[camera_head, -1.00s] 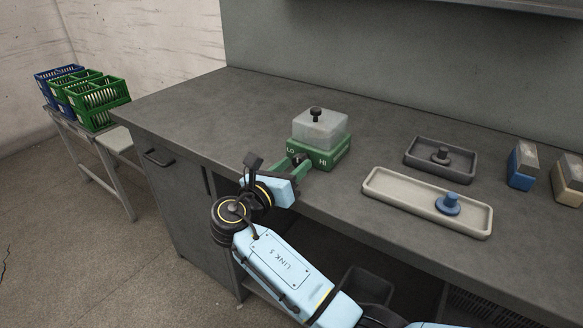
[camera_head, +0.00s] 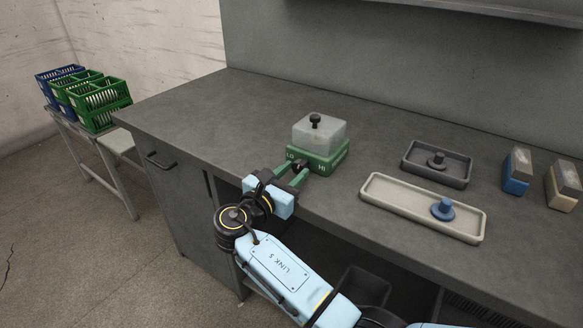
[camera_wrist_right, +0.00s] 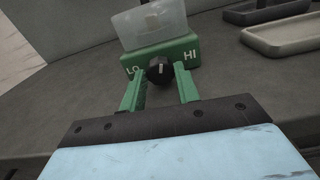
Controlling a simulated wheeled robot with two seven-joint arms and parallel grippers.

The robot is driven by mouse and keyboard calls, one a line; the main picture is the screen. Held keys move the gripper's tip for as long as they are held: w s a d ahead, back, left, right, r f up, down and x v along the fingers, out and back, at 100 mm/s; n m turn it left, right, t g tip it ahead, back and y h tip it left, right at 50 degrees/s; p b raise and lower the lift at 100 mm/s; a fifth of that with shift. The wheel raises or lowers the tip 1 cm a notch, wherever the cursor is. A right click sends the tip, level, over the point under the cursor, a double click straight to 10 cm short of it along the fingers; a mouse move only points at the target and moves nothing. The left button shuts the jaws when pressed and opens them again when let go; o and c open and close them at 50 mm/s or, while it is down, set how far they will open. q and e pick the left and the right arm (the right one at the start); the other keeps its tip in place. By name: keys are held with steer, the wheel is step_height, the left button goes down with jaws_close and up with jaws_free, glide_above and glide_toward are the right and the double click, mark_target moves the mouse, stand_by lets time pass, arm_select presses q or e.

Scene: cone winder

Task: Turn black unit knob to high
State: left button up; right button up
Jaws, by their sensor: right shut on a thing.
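The unit has a green base (camera_head: 333,160) marked LO and HI, a translucent block on top (camera_head: 318,132) and a black pin (camera_head: 315,119). It stands at the bench's front edge. Its black front knob (camera_wrist_right: 159,72) sits between LO on the left and HI on the right in the wrist view; its white mark points about straight up. My right gripper (camera_wrist_right: 160,82) is shut on this knob, one green finger on each side. It also shows in the head view (camera_head: 296,172), where the knob is hard to make out. My left gripper is not in view.
To the right are a long beige tray (camera_head: 400,206) holding a blue peg piece (camera_head: 443,208), a dark tray (camera_head: 462,180) with a dark peg piece, and blue (camera_head: 517,172) and tan (camera_head: 562,186) blocks. Crates (camera_head: 95,105) stand on a side table at left.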

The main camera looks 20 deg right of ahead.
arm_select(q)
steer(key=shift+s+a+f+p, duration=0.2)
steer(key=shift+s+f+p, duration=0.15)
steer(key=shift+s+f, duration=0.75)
arm_select(e)
steer(key=shift+m, duration=1.5)
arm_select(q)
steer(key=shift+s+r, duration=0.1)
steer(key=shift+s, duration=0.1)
arm_select(e)
steer(key=shift+s+f, duration=0.1)
steer(key=o, duration=1)
steer(key=shift+c, duration=0.2)
steer(key=shift+s+a, duration=0.15)
steer(key=shift+a, duration=0.05)
arm_select(q)
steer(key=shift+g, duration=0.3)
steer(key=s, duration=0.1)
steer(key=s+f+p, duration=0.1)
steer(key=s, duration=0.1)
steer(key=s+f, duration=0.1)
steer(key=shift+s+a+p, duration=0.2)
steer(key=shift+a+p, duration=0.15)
steer(key=shift+p, duration=0.05)
arm_select(e)
steer(key=v, duration=1.3)
steer(key=shift+d, duration=0.1)
